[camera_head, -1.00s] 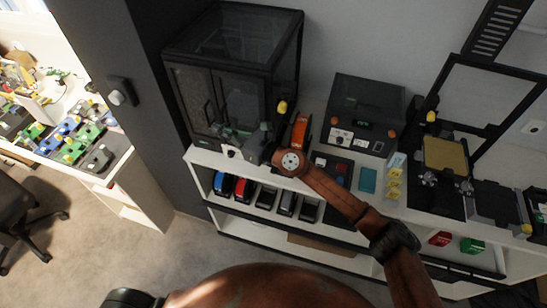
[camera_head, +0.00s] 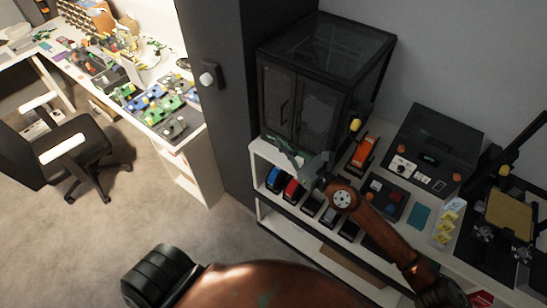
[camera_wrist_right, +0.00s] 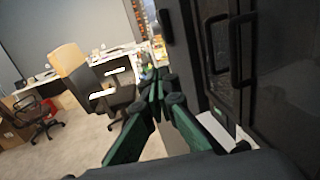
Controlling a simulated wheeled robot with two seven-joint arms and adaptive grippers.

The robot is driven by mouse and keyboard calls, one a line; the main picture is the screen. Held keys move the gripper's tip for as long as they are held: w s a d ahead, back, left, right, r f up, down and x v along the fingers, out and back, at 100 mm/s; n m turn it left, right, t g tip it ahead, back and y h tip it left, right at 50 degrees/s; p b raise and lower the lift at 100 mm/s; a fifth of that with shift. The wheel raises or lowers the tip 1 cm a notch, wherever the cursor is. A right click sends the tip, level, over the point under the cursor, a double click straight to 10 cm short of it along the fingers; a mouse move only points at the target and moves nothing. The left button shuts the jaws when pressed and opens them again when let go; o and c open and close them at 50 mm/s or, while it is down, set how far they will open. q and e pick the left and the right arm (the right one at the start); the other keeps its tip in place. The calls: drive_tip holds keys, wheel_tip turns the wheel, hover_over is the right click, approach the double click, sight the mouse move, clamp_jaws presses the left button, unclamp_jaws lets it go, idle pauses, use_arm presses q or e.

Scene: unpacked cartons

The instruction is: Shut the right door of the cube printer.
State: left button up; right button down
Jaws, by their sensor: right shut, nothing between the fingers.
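The cube printer (camera_head: 325,45) is a black box with dark see-through panels, standing on the white shelf unit. Its right door (camera_head: 320,112) and left door (camera_head: 277,100) stand side by side at the front and look about flush; I cannot tell whether a small gap remains. In the right wrist view the door fronts and two dark handles (camera_wrist_right: 239,50) run along the right side. My right gripper (camera_head: 284,146) is in front of the printer's lower front edge, shut and empty. Its green fingers (camera_wrist_right: 160,88) meet in the right wrist view, beside the doors. My left gripper is out of view.
A tall dark cabinet (camera_head: 222,80) stands left of the printer. An orange tool (camera_head: 362,150) and a dark machine (camera_head: 435,140) are to the right. Spools sit on the shelf below. An office chair (camera_head: 70,150) and open floor lie to the left.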

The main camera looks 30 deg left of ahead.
drive_tip(key=s+d+p, duration=0.1)
drive_tip(key=s+p, duration=0.4)
drive_tip(key=s, duration=0.1)
drive_tip(key=shift+s+f, duration=0.2)
drive_tip(key=shift+s, duration=0.05)
drive_tip(key=shift+s, duration=0.1)
